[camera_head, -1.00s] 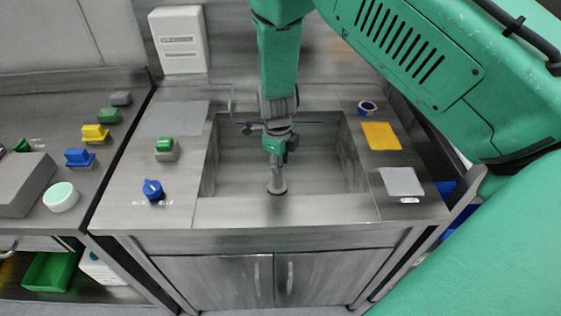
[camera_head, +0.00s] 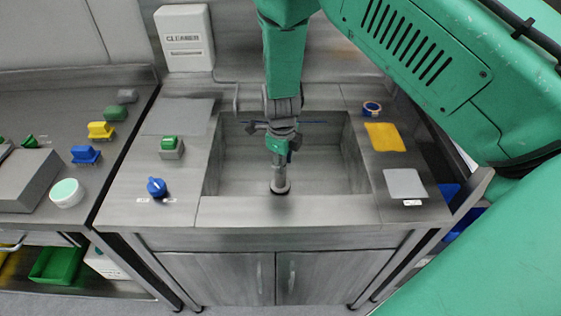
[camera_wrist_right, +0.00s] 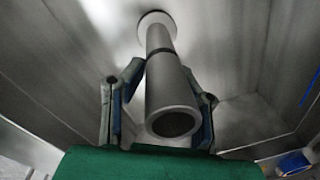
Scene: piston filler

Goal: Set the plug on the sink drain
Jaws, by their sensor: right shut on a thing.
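The plug (camera_head: 280,180) is a grey upright cylinder inside the sink (camera_head: 235,178), near its front middle. My right gripper (camera_head: 279,158) reaches down from above and is shut on it. In the right wrist view the fingers of my right gripper (camera_wrist_right: 158,100) stand on both sides of the plug's tube (camera_wrist_right: 170,85). A pale round disc (camera_wrist_right: 156,18) shows at the tube's far end. A dark ring shows at the plug's foot in the head view. The drain cannot be made out clearly, and I cannot tell whether the plug touches it. My left gripper is not in view.
The sink walls enclose the gripper. On the left counter are a green-topped block (camera_head: 171,147) and a blue knob (camera_head: 156,187). A yellow cloth (camera_head: 384,137), a grey pad (camera_head: 405,184) and a tape roll (camera_head: 372,107) lie on the right. A cleaner box (camera_head: 185,38) stands behind.

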